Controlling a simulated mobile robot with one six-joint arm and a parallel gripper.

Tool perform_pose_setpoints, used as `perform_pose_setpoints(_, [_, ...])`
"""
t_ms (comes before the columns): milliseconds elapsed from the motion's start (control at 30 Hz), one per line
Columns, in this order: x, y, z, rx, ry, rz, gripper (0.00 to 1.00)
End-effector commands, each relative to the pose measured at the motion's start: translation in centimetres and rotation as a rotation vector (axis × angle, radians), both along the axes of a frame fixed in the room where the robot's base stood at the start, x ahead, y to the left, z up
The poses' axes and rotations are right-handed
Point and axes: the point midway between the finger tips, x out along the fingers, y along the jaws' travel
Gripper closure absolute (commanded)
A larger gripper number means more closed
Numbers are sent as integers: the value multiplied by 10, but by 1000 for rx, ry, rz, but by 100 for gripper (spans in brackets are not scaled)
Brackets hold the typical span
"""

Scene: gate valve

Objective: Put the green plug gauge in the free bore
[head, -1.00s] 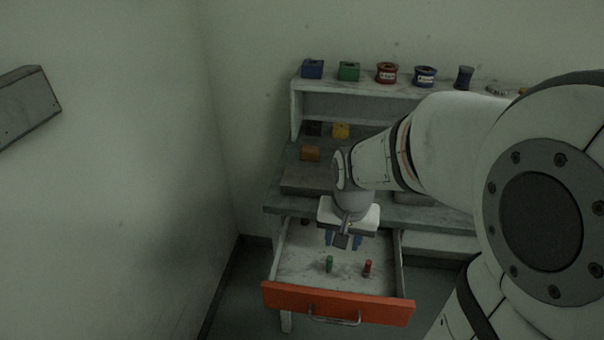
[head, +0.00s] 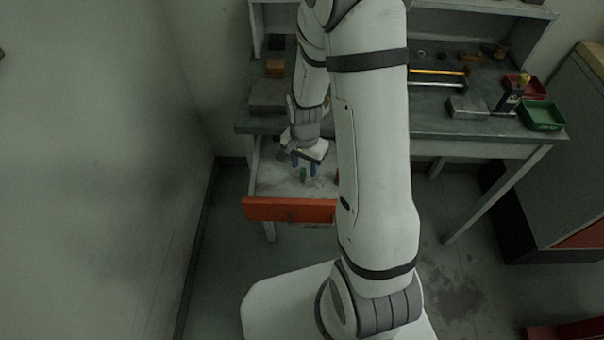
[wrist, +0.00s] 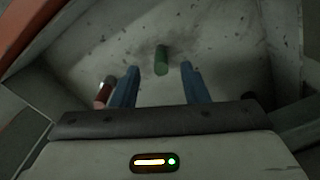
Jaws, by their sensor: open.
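The green plug gauge (head: 303,174) stands upright on the floor of the open drawer (head: 275,183). My gripper (head: 304,168) is open and empty, pointing down over the drawer close to the gauge. In the wrist view the green plug gauge (wrist: 161,60) shows just beyond and between the blue fingertips (wrist: 158,72), not gripped. The red plug gauge (wrist: 104,92) stands left of the fingers in the wrist view; in the head view my arm hides it. I cannot make out the free bore.
The drawer's orange front (head: 290,209) and side walls surround the gripper. The workbench (head: 440,122) above holds a grey block (head: 268,95), an orange block (head: 275,68), yellow-and-black rails (head: 438,72), a red tray (head: 528,86) and a green tray (head: 541,115).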

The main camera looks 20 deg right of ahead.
Motion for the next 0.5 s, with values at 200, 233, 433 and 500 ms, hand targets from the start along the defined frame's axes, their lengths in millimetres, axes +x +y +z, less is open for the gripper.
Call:
perform_pose_setpoints(200, [-1,3,-26,0,3,0,59])
perform_pose_setpoints(233, [-1,3,-28,0,3,1,59])
perform_pose_setpoints(433, [0,3,-33,0,-1,1,59])
perform_pose_setpoints(500, [0,3,-33,0,-1,1,59])
